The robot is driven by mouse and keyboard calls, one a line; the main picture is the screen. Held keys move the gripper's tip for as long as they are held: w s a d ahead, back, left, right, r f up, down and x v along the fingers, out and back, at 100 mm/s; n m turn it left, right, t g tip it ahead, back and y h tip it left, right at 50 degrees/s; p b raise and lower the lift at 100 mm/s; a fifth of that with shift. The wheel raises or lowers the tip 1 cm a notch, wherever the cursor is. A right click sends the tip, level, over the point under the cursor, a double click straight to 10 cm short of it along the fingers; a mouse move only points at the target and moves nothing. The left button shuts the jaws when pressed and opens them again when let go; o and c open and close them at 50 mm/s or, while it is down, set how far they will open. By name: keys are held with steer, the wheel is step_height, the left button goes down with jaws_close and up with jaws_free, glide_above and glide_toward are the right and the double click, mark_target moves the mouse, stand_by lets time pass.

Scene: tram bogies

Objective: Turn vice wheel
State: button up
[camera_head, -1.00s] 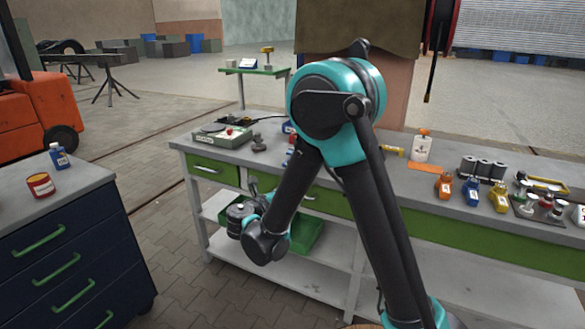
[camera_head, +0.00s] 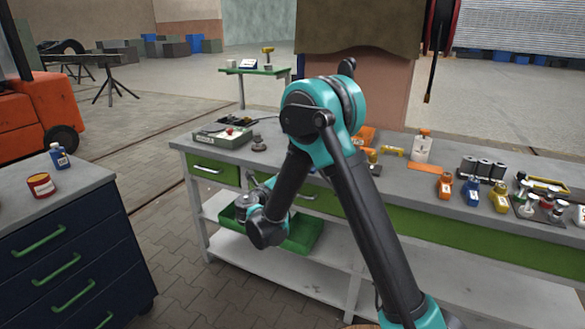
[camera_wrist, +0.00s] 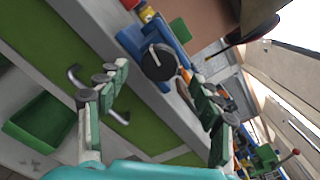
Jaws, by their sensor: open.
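In the wrist view a blue vice (camera_wrist: 133,40) sits at the edge of the workbench, with a round dark wheel (camera_wrist: 158,62) on its near side. My gripper (camera_wrist: 160,92) is open and empty, its green-padded fingers wide apart. The wheel appears between the fingers, beyond the tips, with no contact visible. In the head view my arm covers the vice, and my gripper cannot be made out behind the wrist.
The grey workbench (camera_head: 470,221) has green drawers with protruding handles and a green bin (camera_head: 303,234) on its lower shelf. A control box (camera_head: 221,135) stands at its left end; bottles and several small parts stand at right. A blue drawer cabinet (camera_head: 70,250) is at left.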

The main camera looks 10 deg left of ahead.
steer(key=shift+x, duration=2.75)
steer(key=shift+c, duration=0.3)
steer(key=c, duration=1.1)
steer(key=shift+m, duration=0.4)
